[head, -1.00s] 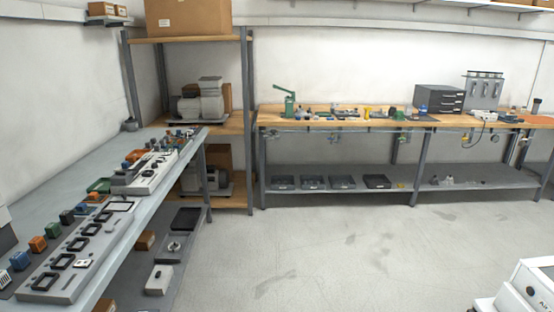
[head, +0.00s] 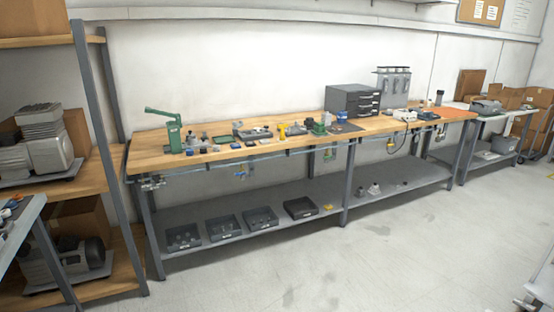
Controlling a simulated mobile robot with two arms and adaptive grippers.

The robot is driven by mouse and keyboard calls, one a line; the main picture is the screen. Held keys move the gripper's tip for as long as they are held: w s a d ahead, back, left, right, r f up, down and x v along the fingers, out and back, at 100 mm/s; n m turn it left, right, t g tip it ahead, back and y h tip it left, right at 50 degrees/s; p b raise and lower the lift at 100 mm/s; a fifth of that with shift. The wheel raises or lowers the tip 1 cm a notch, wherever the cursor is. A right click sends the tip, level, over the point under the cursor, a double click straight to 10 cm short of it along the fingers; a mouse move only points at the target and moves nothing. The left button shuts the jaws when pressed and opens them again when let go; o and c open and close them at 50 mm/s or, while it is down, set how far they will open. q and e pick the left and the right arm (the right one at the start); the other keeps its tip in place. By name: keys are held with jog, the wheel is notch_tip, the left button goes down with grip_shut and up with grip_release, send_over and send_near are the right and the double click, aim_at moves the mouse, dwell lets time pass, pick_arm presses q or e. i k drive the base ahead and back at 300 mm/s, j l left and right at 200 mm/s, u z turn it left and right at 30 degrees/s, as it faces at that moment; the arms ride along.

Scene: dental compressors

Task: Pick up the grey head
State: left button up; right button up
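No gripper of mine shows in the head view. Several small parts lie on the long wooden workbench (head: 235,168), and a grey part (head: 254,133) lies near its middle; I cannot tell whether it is the grey head. A grey compressor (head: 36,146) with a finned top stands on the wooden shelf rack at the left.
A green press (head: 170,131) stands at the bench's left end. A dark drawer cabinet (head: 352,103) stands at the back. Black bins (head: 183,235) sit on the lower shelf. A second table (head: 492,118) with boxes is at the far right. The floor (head: 400,255) in front is clear.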

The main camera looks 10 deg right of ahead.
aim_at(360, 193)
jog(key=i+l+z, duration=0.15)
jog(key=i+z, duration=0.9)
jog(key=z, duration=0.15)
jog(key=i+j+z, duration=0.15)
jog(key=i+z, duration=0.65)
jog(key=i, duration=0.5)
jog(key=i+u, duration=0.4)
jog(key=i+l+u, duration=0.2)
jog(key=i+u, duration=0.15)
jog(key=i+l+u, duration=0.25)
jog(key=u, duration=0.15)
jog(key=i+l+u, duration=0.35)
jog(key=i, duration=0.05)
